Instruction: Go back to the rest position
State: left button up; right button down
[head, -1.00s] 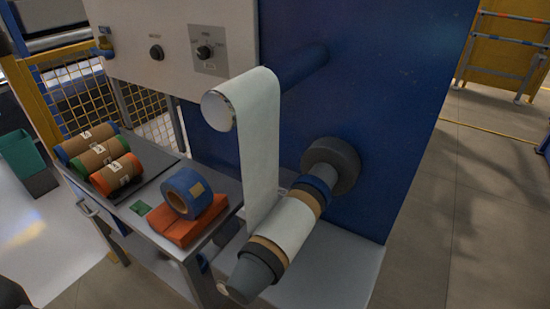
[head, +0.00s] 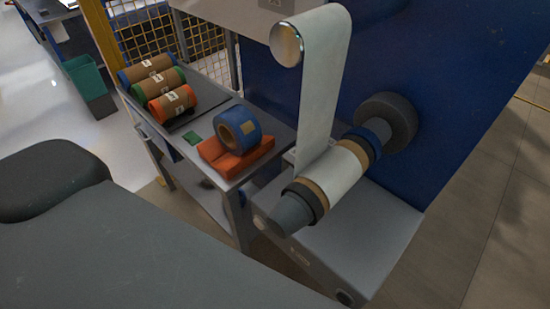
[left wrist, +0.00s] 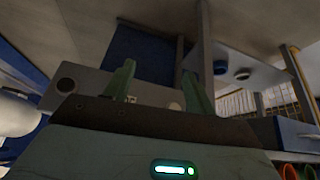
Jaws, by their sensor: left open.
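My left gripper (left wrist: 160,88) shows in the left wrist view with its two green fingers apart and nothing between them. In that view it faces a tilted scene of table legs and a grey box. A large dark grey part of my own body fills the lower left of the head view. My left gripper does not show in the head view. My right gripper shows in neither view. White film (head: 323,90) hangs from the upper roller (head: 286,45) to a roll on the lower spindle (head: 292,214).
A grey side table (head: 233,183) holds a blue tape roll (head: 237,130) on an orange block (head: 242,163). Several brown rolls (head: 172,103) lie behind on the left. The blue machine (head: 440,70) stands right of the table. Open floor (head: 500,240) lies at the right.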

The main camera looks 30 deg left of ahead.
pick_arm(q)
jog(key=shift+w+d+f+t+h, duration=0.3)
jog(key=shift+f+t, duration=0.3)
jog(key=shift+t, duration=0.25)
jog(key=shift+w+d+f+t+h, duration=0.1)
jog(key=shift+w+d+f+t, duration=0.2)
jog(key=shift+f+t, duration=0.45)
jog(key=shift+a+r, duration=0.1)
jog(key=shift+r, duration=0.05)
